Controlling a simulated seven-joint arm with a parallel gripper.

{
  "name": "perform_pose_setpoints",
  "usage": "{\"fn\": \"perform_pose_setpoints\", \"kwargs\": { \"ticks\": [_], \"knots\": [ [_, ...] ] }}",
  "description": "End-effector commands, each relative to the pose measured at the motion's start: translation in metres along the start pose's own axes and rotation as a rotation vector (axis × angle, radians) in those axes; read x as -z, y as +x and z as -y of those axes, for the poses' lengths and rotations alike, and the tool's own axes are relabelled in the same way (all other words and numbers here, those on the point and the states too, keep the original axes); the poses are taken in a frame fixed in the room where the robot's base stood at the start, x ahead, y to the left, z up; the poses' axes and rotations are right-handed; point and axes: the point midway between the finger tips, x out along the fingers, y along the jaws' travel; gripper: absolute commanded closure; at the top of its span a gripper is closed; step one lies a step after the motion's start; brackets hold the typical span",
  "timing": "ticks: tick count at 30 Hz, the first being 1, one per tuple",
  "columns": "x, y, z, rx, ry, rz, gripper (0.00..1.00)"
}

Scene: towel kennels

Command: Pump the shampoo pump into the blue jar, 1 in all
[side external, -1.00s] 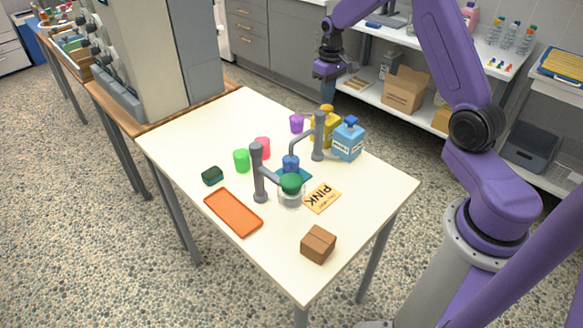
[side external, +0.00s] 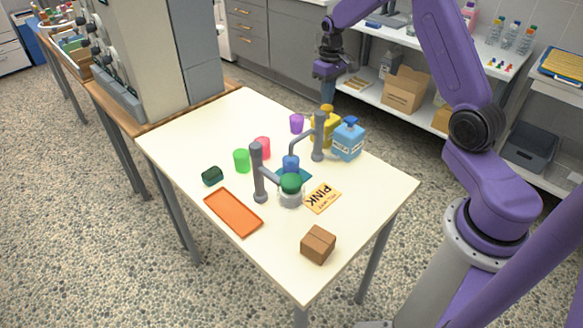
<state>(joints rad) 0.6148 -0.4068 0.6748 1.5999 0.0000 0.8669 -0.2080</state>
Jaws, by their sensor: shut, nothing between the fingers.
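I cannot tell which bottle is the shampoo pump.
A near grey post (side external: 258,175) reaches over a clear jar with a green top (side external: 291,188). The left corner is clear.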

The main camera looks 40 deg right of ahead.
Motion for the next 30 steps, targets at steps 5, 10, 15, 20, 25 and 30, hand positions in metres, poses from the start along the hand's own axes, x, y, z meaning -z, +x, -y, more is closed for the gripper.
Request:
{"fn": "perform_pose_setpoints", "kwargs": {
  "ticks": [5, 10, 15, 20, 25, 30],
  "knots": [
    [0.000, 0.000, 0.000, 0.000, 0.000, 0.000, 1.00],
    [0.000, 0.000, 0.000, 0.000, 0.000, 0.000, 1.00],
    [0.000, 0.001, 0.000, 0.000, 0.000, 0.001, 1.00],
    [0.000, 0.006, 0.000, 0.000, 0.000, 0.001, 1.00],
    [0.000, 0.011, 0.000, 0.000, 0.000, 0.000, 1.00],
    [0.000, 0.016, 0.000, 0.000, 0.000, 0.001, 1.00]
  ]
}}
